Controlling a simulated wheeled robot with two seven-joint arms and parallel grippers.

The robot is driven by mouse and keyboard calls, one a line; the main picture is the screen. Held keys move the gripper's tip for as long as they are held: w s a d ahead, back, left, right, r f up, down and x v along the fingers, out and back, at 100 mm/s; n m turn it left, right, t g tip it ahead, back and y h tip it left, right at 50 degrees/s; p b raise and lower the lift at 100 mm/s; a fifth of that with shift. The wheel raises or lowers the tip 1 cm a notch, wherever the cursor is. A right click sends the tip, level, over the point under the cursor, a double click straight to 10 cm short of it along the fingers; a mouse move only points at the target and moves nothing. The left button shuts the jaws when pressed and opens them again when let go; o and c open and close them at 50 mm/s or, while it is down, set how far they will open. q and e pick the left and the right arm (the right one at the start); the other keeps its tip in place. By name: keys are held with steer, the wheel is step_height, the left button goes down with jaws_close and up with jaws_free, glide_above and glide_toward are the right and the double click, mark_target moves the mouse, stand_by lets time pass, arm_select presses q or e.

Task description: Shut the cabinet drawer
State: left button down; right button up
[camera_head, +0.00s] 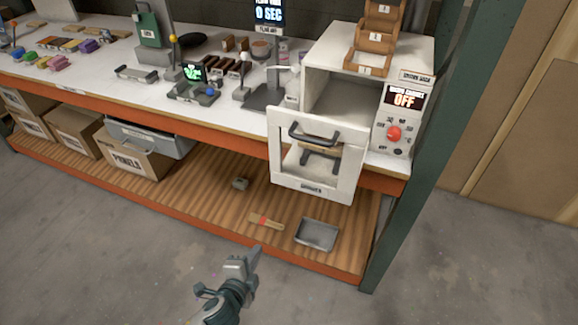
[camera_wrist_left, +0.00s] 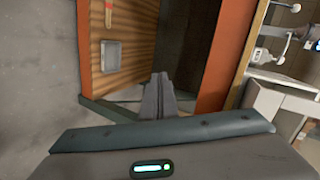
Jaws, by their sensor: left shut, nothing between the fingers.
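The white cabinet (camera_head: 392,52) stands on the right end of the bench. Its white drawer front (camera_head: 340,172) stands out from the cabinet body, past the bench edge, and the cabinet's inside shows above it. A dark handle (camera_head: 315,136) crosses the upper part of this front. My left gripper (camera_head: 245,257) is shut and empty, low and in front of the drawer, to its lower left, clearly apart from it. Its closed fingers (camera_wrist_left: 157,82) also show in the left wrist view. A pale box-like part at that view's right edge may be the cabinet. My right gripper is not in view.
The bench's orange edge (camera_head: 210,126) and a lower wooden shelf (camera_head: 200,190) run below. A metal tray (camera_head: 317,234) lies on the shelf, also in the left wrist view (camera_wrist_left: 110,57). A green post (camera_head: 410,175) stands right of the cabinet. Open floor lies in front.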

arm_select(q)
steer(key=s+d+r+m+t+h, duration=0.1)
steer(key=s+d+r+m+t, duration=0.1)
steer(key=r, duration=1.2)
steer(key=s+d+r+m+t+h, duration=0.2)
steer(key=r, duration=1.2)
steer(key=shift+s+d+t+p, duration=0.35)
steer(key=shift+s+d+t, duration=0.05)
steer(key=shift+w, duration=0.2)
steer(key=p, duration=0.5)
glide_toward(295, 155)
steer(key=x, duration=0.5)
steer(key=shift+w+r, duration=0.1)
steer(key=shift+w, duration=0.1)
steer(key=shift+w+d, duration=0.15)
steer(key=shift+w, duration=0.35)
